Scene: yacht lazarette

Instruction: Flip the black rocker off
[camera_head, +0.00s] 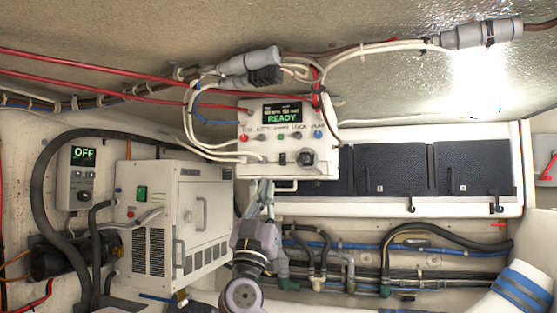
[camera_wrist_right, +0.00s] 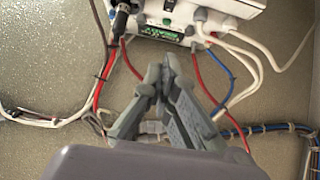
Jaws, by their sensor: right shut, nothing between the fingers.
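A white control box (camera_head: 248,140) hangs from the ceiling in the head view, with its display (camera_head: 282,113) reading READY. A small black rocker (camera_head: 283,158) sits low on its front, left of a larger round black knob (camera_head: 305,157). The rocker's position is too small to tell. My right gripper (camera_head: 264,186) is shut and empty just below the box's lower edge, apart from the rocker. In the right wrist view its fingertips (camera_wrist_right: 166,62) meet below the box (camera_wrist_right: 222,22), which appears upside down. My left gripper is out of view.
A white cabinet unit (camera_head: 160,205) with a green switch stands at the left, near a panel (camera_head: 83,154) reading OFF. Black battery-like boxes (camera_head: 385,170) sit on a shelf at the right. Cables (camera_head: 200,140) run around the control box; pipes and hoses lie below.

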